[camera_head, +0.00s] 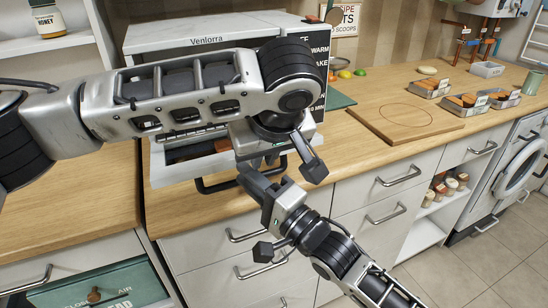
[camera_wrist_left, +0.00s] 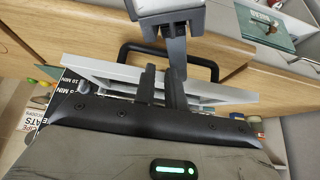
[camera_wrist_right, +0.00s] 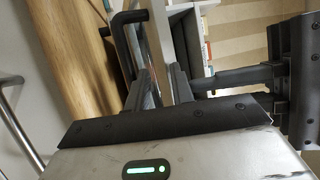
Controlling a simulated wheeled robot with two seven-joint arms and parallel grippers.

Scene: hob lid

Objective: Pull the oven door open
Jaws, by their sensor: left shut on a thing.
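The white oven (camera_head: 205,42) stands on the counter. Its door (camera_head: 168,175) is partly down, with a gap showing the inside. The black bar handle (camera_head: 213,187) is on the door's outer face; it arches across the left wrist view (camera_wrist_left: 125,50). My left gripper (camera_wrist_left: 162,78) is shut on the door, at its edge; the head view hides its fingers behind my arm. My right gripper (camera_head: 245,176) is close to the handle's right part. In the right wrist view its fingers (camera_wrist_right: 165,78) stand apart beside the handle (camera_wrist_right: 122,45), close to the left fingers; the bar is not seen between them.
Drawers with bar handles (camera_head: 400,175) lie below the counter. A wooden board (camera_head: 405,118) and several trays of food (camera_head: 465,103) are on the counter at right. The two grippers are crowded together at the door. The counter left of the oven (camera_head: 70,190) is clear.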

